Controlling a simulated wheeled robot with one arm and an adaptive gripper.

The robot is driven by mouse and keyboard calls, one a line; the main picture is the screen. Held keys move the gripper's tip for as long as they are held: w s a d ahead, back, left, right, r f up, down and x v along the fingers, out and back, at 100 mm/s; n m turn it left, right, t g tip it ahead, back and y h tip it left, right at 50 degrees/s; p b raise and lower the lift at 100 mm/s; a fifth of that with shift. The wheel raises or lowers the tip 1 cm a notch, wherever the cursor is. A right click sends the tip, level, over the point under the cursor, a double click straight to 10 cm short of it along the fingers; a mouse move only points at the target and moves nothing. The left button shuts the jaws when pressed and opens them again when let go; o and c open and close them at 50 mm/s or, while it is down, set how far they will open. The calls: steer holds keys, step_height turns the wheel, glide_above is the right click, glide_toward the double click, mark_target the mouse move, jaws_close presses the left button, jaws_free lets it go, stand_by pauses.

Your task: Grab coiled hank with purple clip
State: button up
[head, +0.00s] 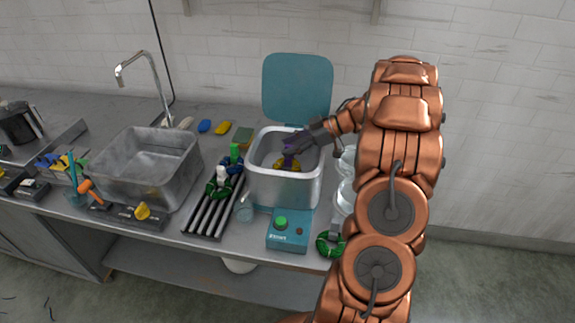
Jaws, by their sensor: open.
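A yellow coiled hank (281,164) lies inside the light grey open bin (259,190) in the middle of the counter. Purple shows at the hank, at the purple clip (290,161), close under my gripper. My gripper (289,150) is open and reaches into the bin's mouth from the right, just above the hank. The fingers and wrist cover part of the hank, and I cannot tell whether they touch it.
The bin's teal lid (297,87) stands upright behind it. A teal control box (290,229) sits in front. A black roller rack (211,207) with green-and-white hanks and a metal basin (148,168) are to the left. Glass jars (346,178) stand close on the right.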

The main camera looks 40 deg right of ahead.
jaws_close()
stand_by(0.4)
steer(key=shift+r, duration=0.15)
